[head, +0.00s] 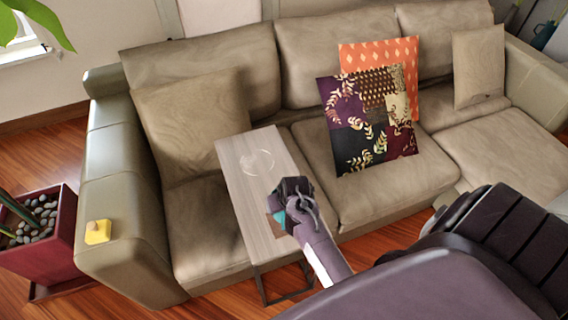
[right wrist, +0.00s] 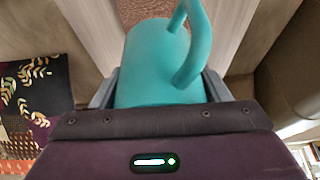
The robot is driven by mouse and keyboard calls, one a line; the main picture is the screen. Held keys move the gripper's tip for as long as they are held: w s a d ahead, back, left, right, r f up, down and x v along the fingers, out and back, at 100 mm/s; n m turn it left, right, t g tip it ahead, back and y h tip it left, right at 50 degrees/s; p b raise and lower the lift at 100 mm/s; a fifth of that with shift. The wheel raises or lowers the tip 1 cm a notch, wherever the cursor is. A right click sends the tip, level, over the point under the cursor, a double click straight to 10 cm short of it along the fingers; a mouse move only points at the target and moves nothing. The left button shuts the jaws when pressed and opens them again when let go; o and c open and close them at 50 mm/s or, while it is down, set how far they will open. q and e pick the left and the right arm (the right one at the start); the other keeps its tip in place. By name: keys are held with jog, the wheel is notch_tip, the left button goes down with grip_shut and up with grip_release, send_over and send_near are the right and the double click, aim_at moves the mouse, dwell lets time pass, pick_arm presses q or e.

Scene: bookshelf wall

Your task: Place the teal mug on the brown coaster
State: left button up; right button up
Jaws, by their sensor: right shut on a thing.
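The teal mug (right wrist: 150,70) is between the fingers of my right gripper (right wrist: 158,88) in the right wrist view, with its handle toward the upper right. In the head view my right gripper (head: 290,193) is over the narrow side table and hides most of the mug (head: 279,217). The brown coaster (right wrist: 143,10) shows beyond the mug at the top of the wrist view, partly covered by it. In the head view only a sliver of the coaster (head: 274,229) shows beside the gripper. I cannot tell whether mug and coaster touch. My left gripper is not in view.
The light wooden side table (head: 243,187) has a faint round clear item (head: 258,162) near its far end. A beige sofa (head: 205,235) surrounds it, with patterned cushions (head: 365,120) to the right. A yellow object (head: 97,232) sits on the sofa arm, near a red planter (head: 50,255).

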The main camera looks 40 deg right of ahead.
jog(key=shift+f, duration=2.6)
jog(key=shift+f, duration=0.15)
jog(key=o, duration=1.2)
jog(key=shift+c, duration=0.2)
jog(key=v, duration=1.2)
jog(key=shift+p, duration=0.3)
jog(key=shift+s, duration=0.1)
